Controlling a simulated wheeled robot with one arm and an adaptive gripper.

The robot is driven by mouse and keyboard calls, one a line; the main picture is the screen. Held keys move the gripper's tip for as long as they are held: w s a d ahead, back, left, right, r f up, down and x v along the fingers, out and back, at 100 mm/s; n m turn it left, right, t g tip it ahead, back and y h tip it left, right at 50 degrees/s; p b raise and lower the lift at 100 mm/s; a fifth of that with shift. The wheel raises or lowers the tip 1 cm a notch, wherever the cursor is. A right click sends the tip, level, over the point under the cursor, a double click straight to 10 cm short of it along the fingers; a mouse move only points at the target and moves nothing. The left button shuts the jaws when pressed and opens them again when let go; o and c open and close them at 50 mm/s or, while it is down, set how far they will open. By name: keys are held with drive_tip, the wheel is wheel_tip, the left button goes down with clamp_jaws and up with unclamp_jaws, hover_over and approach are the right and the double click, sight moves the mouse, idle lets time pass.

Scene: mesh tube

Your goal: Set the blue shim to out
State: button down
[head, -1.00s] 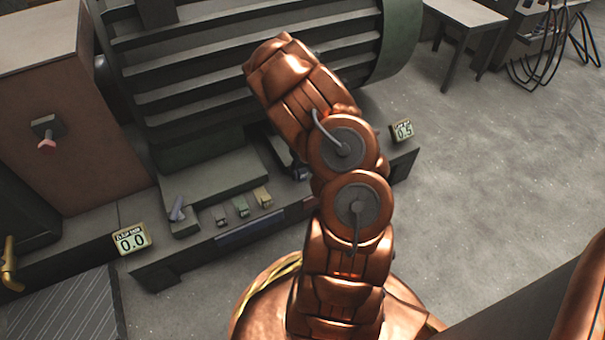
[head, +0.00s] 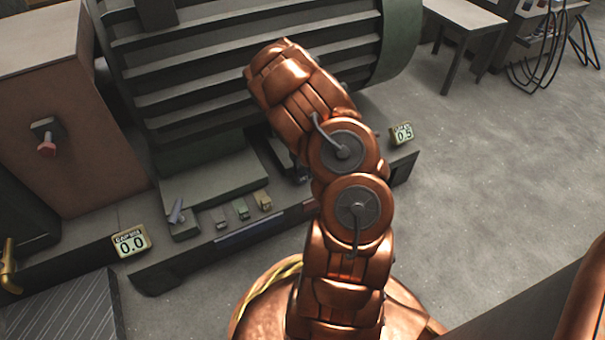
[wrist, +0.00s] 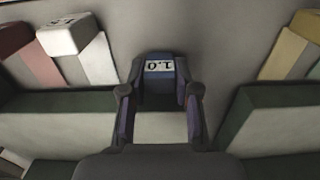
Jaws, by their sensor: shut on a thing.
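In the wrist view the blue shim (wrist: 159,66) is a dark blue block with a white number label, which reads upside down. It stands between the two fingers of my gripper (wrist: 160,93), which is shut on it. A pale strip shows below the shim between the fingers.
In the wrist view a red shim (wrist: 17,40) and a white-topped shim (wrist: 72,36) stand left, and a yellow shim (wrist: 290,48) stands right. The head view shows a 0.0 sign (head: 131,242), a 0.5 sign (head: 402,133) and a large finned motor (head: 210,50).

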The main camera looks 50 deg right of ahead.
drive_tip(key=shift+s, duration=0.15)
drive_tip(key=shift+s+r+p, duration=0.2)
drive_tip(key=shift+s+p, duration=0.1)
drive_tip(key=shift+s, duration=0.1)
drive_tip(key=shift+s+p, duration=0.3)
drive_tip(key=shift+s, duration=0.6)
drive_tip(key=shift+s+a, duration=0.25)
drive_tip(key=shift+s, duration=0.4)
drive_tip(key=shift+s+a+f, duration=0.1)
drive_tip(key=shift+s+a, duration=0.1)
drive_tip(key=shift+s, duration=0.05)
drive_tip(key=shift+a, duration=0.1)
drive_tip(key=c, duration=0.9)
unclamp_jaws()
drive_tip(key=shift+s+a, duration=0.1)
drive_tip(key=shift+o, duration=0.3)
drive_tip(key=shift+a+f, duration=0.1)
